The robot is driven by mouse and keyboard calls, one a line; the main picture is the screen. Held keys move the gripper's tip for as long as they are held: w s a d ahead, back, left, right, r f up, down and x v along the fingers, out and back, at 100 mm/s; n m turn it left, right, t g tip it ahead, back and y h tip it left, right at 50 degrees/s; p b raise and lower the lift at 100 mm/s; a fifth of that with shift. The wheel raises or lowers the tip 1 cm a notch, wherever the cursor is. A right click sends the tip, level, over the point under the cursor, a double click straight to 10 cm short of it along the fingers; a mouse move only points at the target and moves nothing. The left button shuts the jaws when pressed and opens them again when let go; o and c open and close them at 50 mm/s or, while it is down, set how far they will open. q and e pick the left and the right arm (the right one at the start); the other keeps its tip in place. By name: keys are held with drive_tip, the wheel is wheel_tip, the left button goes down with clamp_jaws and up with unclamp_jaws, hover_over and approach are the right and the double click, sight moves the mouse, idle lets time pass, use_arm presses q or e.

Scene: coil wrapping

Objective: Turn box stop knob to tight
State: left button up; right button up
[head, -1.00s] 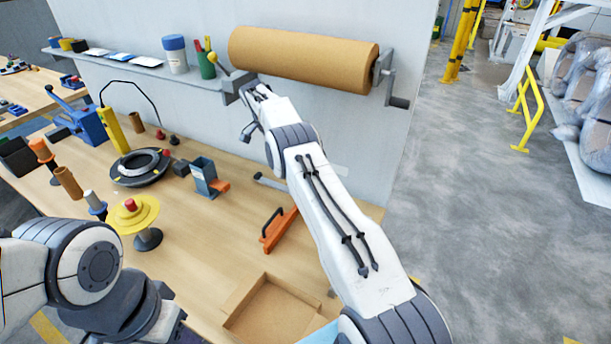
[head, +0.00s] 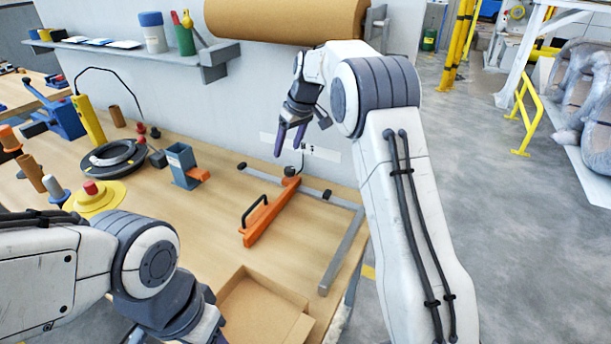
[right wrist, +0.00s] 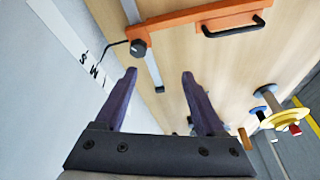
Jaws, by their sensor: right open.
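The orange box stop (head: 268,213) lies on the wooden bench with a black handle on it. A dark knob (head: 290,171) sits at its far end, by the grey metal rail (head: 342,248). In the right wrist view the knob (right wrist: 138,47) shows at the orange bar's left end, beyond my fingertips. My right gripper (head: 289,145) is open and empty, pointing down above the knob and apart from it; its two dark purple fingers (right wrist: 159,74) are spread. My left gripper (head: 200,325) is low in the head view, its fingertips not clearly visible.
An open cardboard box (head: 262,308) stands at the bench's front. A blue-grey holder (head: 184,165) and a black coil (head: 112,160) are further left. A brown paper roll (head: 285,20) hangs on the wall above. A white lettered strip (head: 300,148) is on the wall behind my right gripper.

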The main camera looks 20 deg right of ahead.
drive_tip(key=n+b, duration=0.1)
drive_tip(key=n, duration=0.1)
approach(290, 169)
drive_tip(key=r, duration=0.1)
use_arm(q)
drive_tip(key=shift+d+f+p, duration=0.25)
drive_tip(key=shift+d+p, duration=0.15)
drive_tip(key=shift+p, duration=0.3)
use_arm(e)
drive_tip(key=shift+t, duration=0.3)
drive_tip(key=x, duration=0.9)
drive_tip(key=shift+s+d+f, duration=0.1)
drive_tip(key=shift+s+f, duration=0.1)
drive_tip(key=shift+f, duration=0.2)
drive_tip(key=shift+c, duration=0.4)
